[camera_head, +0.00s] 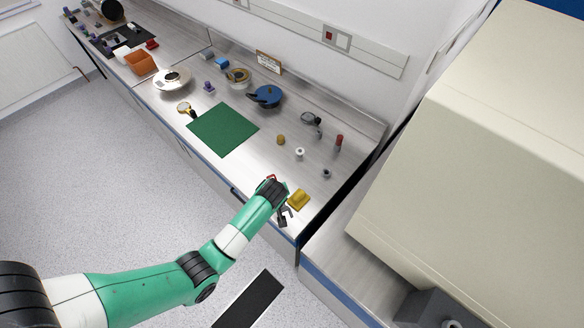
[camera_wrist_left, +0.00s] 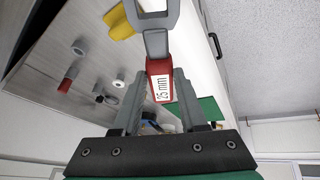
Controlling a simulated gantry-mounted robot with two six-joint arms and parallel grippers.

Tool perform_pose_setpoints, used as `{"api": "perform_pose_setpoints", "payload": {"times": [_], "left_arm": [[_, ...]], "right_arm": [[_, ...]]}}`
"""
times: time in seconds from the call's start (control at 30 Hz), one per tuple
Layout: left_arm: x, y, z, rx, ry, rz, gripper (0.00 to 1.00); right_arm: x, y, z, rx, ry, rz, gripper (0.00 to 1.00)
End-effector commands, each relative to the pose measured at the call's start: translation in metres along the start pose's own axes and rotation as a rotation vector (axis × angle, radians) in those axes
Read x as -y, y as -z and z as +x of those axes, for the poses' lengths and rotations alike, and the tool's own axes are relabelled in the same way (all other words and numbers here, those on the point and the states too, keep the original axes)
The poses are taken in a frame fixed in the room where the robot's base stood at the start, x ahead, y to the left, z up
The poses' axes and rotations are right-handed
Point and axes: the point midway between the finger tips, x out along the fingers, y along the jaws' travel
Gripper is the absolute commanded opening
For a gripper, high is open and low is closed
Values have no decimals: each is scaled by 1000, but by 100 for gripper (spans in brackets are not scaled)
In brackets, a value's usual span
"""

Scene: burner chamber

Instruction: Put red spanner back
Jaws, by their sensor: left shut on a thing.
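The red spanner (camera_wrist_left: 160,86) has a red handle end labelled "25 mm" and a grey metal shaft and head. In the left wrist view it sits between the two fingers of my left gripper (camera_wrist_left: 160,76), which is shut on the red part. The grey head points away from the gripper and is cut off by the top edge of the picture. In the head view my left gripper (camera_head: 281,201) is at the bench's near right end, beside a yellow block (camera_head: 299,199). Much of the spanner is hard to make out there. My right gripper is not in view.
On the bench, a green mat (camera_head: 223,130) lies left of the gripper. Small round pieces (camera_head: 300,153), a red-topped cylinder (camera_head: 339,141) and a blue pan-like item (camera_head: 266,96) stand farther back. A large beige cabinet (camera_head: 490,170) is at right. Bench between mat and gripper is clear.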

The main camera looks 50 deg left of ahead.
Motion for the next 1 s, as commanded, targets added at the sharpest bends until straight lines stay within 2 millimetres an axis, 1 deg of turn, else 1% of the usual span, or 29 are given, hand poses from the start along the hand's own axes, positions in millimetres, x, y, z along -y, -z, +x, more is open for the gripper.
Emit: {"api": "perform_pose_setpoints", "payload": {"times": [0.03,0.1,0.23,0.4,0.5,0.57,0.67,0.8,0.87,0.97,1.0], "left_arm": [[-3,11,5,1,20,-15,0],[-4,24,6,9,55,-25,0],[-2,41,10,28,117,-37,0],[3,46,12,54,176,-30,0],[4,45,12,57,181,-27,0],[4,48,16,56,180,-28,0],[4,58,32,56,180,-31,0],[6,83,66,56,180,-32,0],[6,94,79,56,179,-32,0],[7,108,102,54,178,-31,0],[8,108,115,55,178,-30,0]], "right_arm": [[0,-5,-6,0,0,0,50],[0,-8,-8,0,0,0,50],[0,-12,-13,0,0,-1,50],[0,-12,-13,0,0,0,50],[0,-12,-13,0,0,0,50],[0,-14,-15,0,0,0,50],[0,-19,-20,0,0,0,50],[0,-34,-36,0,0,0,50],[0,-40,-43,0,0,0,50],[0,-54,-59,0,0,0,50],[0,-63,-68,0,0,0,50]]}}
